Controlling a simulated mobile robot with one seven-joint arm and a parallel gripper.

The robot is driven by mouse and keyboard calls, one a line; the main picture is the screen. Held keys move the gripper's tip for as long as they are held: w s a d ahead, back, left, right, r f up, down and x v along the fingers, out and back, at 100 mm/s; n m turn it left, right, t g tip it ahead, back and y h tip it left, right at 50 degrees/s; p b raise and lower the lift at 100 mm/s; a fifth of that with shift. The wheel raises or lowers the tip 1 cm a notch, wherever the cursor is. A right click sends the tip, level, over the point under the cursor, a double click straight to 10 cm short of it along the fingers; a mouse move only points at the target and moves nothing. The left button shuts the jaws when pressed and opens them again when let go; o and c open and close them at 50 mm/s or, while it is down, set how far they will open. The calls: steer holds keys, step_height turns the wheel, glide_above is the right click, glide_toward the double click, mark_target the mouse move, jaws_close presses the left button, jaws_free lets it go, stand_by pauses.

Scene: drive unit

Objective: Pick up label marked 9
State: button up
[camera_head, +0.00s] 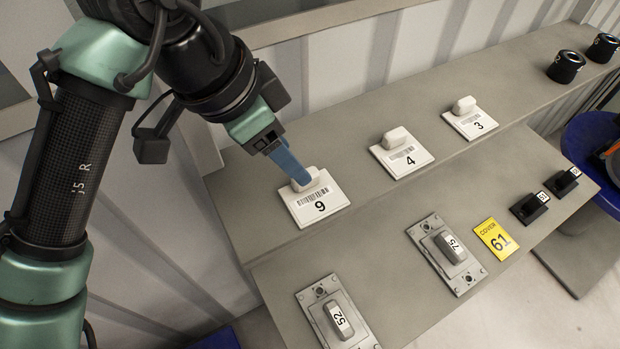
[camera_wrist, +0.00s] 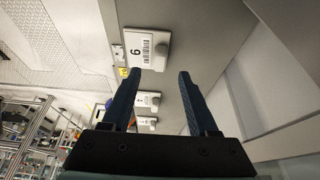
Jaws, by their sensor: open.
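The label marked 9 (camera_head: 320,206) is a white plate with a barcode and a raised white grip block, lying at the near left end of the upper grey shelf. My gripper (camera_head: 302,178) is just above and behind its grip block in the head view, where one blue finger overlaps the block. In the wrist view the label marked 9 (camera_wrist: 148,48) lies beyond the fingertips, left of the middle. My gripper (camera_wrist: 172,78) shows its two blue fingers apart there, with nothing between them. I cannot tell whether a finger touches the block.
Labels marked 4 (camera_head: 402,155) and 3 (camera_head: 470,122) lie farther along the upper shelf (camera_head: 350,130). The lower step holds switch plates marked 52 (camera_head: 338,318) and 75 (camera_head: 450,250), a yellow cover marked 61 (camera_head: 495,238) and small black blocks. Two black knobs (camera_head: 566,66) stand at the far right.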

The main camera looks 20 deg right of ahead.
mark_target(314, 192)
steer(key=shift+w+d+f, duration=0.1)
steer(key=shift+d+f, duration=0.1)
steer(key=shift+d, duration=0.25)
steer(key=shift+p+x, duration=0.45)
steer(key=shift+x, duration=1.85)
jaws_close()
